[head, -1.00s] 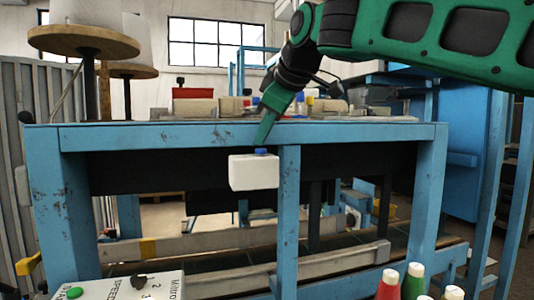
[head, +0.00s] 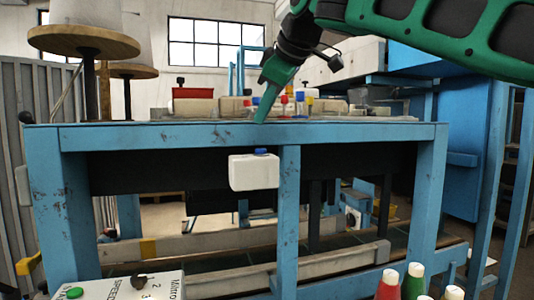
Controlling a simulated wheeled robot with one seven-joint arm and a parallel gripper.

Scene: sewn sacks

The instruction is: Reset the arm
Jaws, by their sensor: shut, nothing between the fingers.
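My gripper (head: 263,116) shows in the head view as a tapered green tip pointing down. It is shut and empty. In the picture it lies over the top edge of the blue work table (head: 365,132). My green and black arm comes in from the upper right. A white box with a blue cap (head: 254,173) shows below the gripper, in front of the table frame, with a gap between it and the gripper tip.
On the table top are a red box (head: 192,93) and several small coloured items. Two round wooden discs (head: 84,41) stand at the upper left. A control panel (head: 125,288) is at the lower left.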

